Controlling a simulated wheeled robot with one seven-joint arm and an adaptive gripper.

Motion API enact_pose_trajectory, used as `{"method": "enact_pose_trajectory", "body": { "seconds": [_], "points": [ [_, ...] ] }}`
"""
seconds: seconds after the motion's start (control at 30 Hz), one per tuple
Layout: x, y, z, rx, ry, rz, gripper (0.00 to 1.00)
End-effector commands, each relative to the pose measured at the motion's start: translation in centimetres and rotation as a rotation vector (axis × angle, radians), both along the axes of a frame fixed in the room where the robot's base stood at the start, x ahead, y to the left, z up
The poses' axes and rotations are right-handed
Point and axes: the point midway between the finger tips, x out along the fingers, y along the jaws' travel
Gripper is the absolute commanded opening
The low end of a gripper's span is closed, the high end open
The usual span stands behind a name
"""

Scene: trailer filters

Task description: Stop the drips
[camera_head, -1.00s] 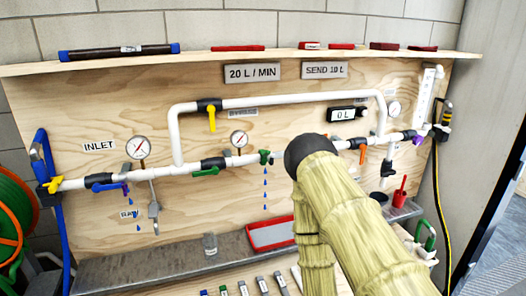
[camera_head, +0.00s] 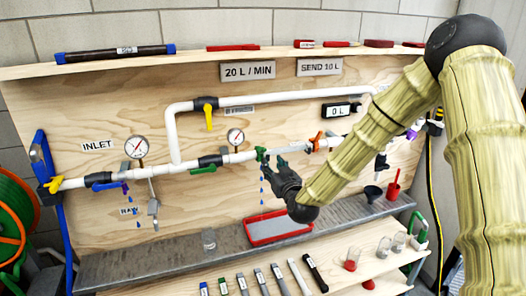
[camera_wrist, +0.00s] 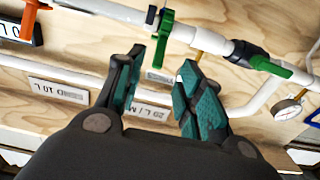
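Two drips show in the head view. Blue drops (camera_head: 262,188) fall below a small green-handled valve (camera_head: 261,155) mid-pipe. My gripper (camera_head: 274,168) is just right of and below the green-handled valve in the head view. In the wrist view my gripper (camera_wrist: 162,72) has its two teal-padded fingers apart with nothing between them. The green handle (camera_wrist: 164,36) stands just beyond the fingertips, and I see no contact.
A green lever (camera_head: 203,170), blue lever (camera_head: 108,186), yellow lever (camera_head: 209,117) and orange lever (camera_head: 317,141) sit on the white pipes. Gauges stand nearby. A red tray (camera_head: 250,232) lies below on the metal ledge. Several tools lie on the lower bench (camera_head: 330,250).

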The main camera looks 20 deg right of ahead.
Motion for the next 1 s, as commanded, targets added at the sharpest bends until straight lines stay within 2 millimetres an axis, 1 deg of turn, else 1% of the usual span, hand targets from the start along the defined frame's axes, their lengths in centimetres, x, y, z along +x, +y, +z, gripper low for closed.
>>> {"method": "enact_pose_trajectory", "body": {
  "seconds": [0.03,0.17,0.5,0.7,0.83,1.0],
  "points": [
    [0.3,-0.1,0.4,-0.001,-0.006,-0.001,0.38],
    [1.4,0.0,0.5,-0.002,-0.008,-0.002,0.38],
    [6.8,0.2,0.5,-0.002,-0.005,0.0,0.38],
    [9.3,0.3,0.4,-0.001,-0.006,0.0,0.38],
    [10.3,0.3,0.3,-0.001,-0.004,0.0,0.38],
    [10.7,0.3,0.2,-0.001,-0.004,0.0,0.38]
  ]
}}
